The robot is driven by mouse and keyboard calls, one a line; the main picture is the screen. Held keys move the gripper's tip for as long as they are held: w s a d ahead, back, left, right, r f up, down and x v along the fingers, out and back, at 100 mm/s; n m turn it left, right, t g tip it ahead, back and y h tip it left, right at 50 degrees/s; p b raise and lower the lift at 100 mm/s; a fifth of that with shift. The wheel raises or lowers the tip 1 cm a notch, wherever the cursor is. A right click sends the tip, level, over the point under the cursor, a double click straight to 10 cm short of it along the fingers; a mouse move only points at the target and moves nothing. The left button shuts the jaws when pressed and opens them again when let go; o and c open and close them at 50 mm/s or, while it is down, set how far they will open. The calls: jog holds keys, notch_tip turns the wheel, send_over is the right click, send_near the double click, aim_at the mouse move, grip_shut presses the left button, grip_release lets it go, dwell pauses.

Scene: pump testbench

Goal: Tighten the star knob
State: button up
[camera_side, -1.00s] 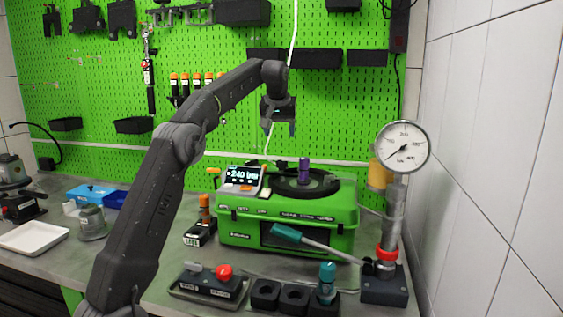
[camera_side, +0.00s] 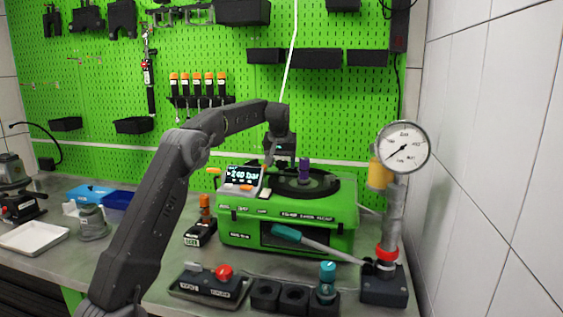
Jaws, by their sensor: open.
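The green pump test unit (camera_side: 335,219) stands on the bench with a display reading 240 bar (camera_side: 241,175) at its top left. A dark round plate (camera_side: 318,188) lies on top of the unit, with an upright purple part (camera_side: 304,169) near its middle. My gripper (camera_side: 281,164) points down at the back of the unit's top, between the display and the purple part. It is open, and I see nothing held in it. I cannot clearly make out the star knob; the dark shapes around the fingertips blend together, so contact is unclear.
A teal-handled lever (camera_side: 310,242) slopes across the unit's front to the pressure gauge column (camera_side: 394,225) at the right. A red-button box (camera_side: 211,282) and black holders (camera_side: 293,297) stand in front. A green pegboard (camera_side: 330,110) rises close behind.

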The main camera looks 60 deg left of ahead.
jog(key=shift+c, duration=0.5)
jog(key=c, duration=0.8)
jog(key=shift+m, duration=0.4)
jog(key=m+t, duration=0.1)
jog(key=m, duration=0.1)
jog(key=shift+a+r+m+h, duration=0.1)
jog(key=shift+m+h, duration=0.3)
jog(key=shift+m+t+h, duration=0.3)
jog(key=shift+m+h, duration=0.4)
jog(key=shift+m, duration=1.1)
jog(key=o, duration=0.9)
